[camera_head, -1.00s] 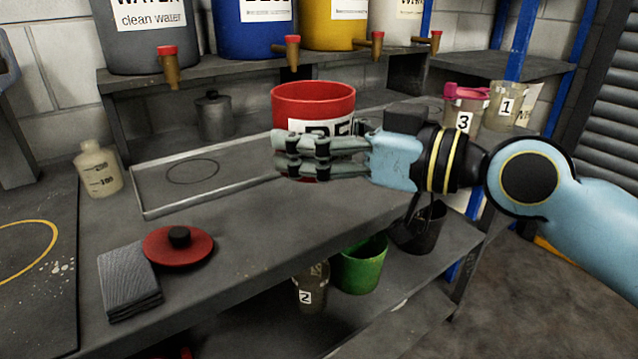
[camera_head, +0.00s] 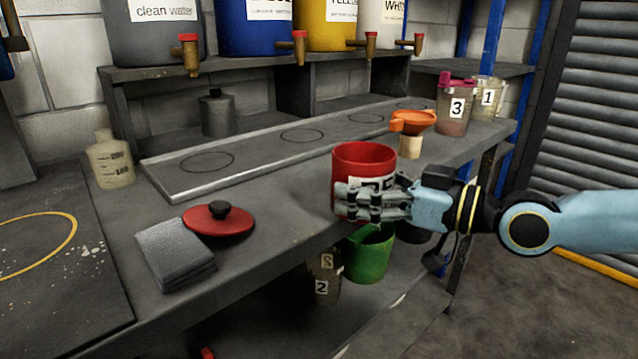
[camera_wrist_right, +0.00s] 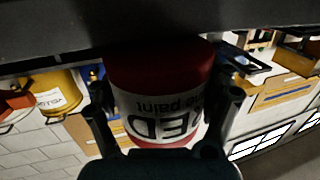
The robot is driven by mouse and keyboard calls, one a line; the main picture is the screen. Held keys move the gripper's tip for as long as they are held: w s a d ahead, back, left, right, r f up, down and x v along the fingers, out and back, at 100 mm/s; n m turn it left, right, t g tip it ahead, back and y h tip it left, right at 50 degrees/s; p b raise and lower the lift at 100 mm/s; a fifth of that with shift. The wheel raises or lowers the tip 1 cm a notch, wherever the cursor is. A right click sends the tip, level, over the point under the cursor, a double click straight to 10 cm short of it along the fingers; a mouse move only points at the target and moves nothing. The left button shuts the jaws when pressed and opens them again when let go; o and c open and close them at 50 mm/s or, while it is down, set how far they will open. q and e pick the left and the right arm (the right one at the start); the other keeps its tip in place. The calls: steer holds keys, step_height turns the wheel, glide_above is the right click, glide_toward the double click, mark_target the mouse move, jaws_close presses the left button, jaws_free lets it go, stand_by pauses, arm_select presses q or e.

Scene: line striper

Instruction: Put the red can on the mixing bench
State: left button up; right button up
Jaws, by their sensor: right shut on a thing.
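The red can (camera_head: 364,158) has an open top and a white label. My right gripper (camera_head: 372,200) is shut around it and holds it upright at the front edge of the grey bench (camera_head: 265,222). I cannot tell whether the can touches the bench top. In the right wrist view the can (camera_wrist_right: 158,72) sits between the two fingers of the gripper (camera_wrist_right: 160,115), and its label reads RED, upside down. My left gripper is not in view.
A red lid (camera_head: 218,222) and a grey folded cloth (camera_head: 175,252) lie on the bench, left of the can. A long tray (camera_head: 190,192) with ring marks lies behind. A green bucket (camera_head: 370,256) is on the lower shelf.

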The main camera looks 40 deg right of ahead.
mark_target(307, 193)
steer(key=b+x, duration=0.1)
steer(key=x, duration=0.4)
steer(key=shift+w+r+b, duration=0.1)
steer(key=shift+w+b, duration=0.1)
steer(key=shift+b, duration=0.15)
steer(key=b+x, duration=0.1)
steer(key=x, duration=0.3)
steer(key=shift+w+a+r, duration=0.1)
steer(key=shift+w+r, duration=0.05)
steer(key=shift+w, duration=0.1)
steer(key=shift+w+a, duration=0.1)
steer(key=o, duration=1.6)
